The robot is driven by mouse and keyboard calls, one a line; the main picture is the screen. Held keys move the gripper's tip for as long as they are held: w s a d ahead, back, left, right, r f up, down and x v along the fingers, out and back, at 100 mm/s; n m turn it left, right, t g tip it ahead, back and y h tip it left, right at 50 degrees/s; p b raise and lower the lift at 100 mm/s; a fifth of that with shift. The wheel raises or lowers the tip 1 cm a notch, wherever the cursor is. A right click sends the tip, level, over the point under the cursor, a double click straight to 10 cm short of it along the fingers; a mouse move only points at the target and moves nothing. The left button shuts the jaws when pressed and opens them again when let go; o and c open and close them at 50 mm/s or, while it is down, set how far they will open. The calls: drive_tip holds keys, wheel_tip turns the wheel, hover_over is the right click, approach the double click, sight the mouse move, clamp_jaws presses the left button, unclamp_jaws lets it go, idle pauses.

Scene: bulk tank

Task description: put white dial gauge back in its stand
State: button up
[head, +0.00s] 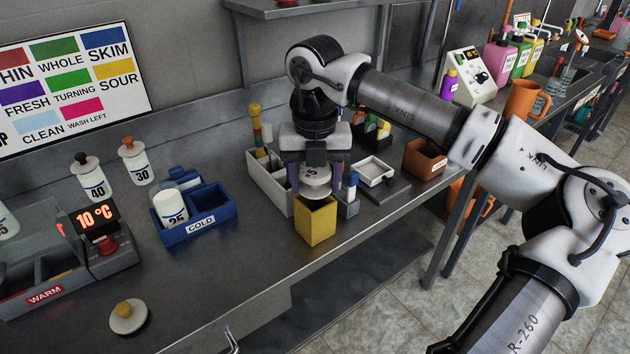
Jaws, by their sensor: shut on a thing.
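My gripper (316,180) points straight down over the right part of the bench, its two fingers on either side of a white rounded piece with dark marks, which looks like the white dial gauge (315,174). The gripper is shut on it. Directly below is a small yellow open-topped box (316,225), which may be its stand; no label on it confirms this. The gauge's lower end is at the box's mouth. I cannot tell whether it touches the box or hangs just above. The fingers partly hide the gauge.
A pale bin (268,180) with a yellow-topped tool stands close left of my gripper, a small holder (349,203) close right. Further left are a blue COLD tray (213,228) and a WARM unit (45,290).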

drive_tip(key=shift+f, duration=0.65)
drive_tip(key=shift+f+b, duration=0.45)
drive_tip(key=shift+b, duration=0.15)
drive_tip(key=shift+s+f, duration=0.1)
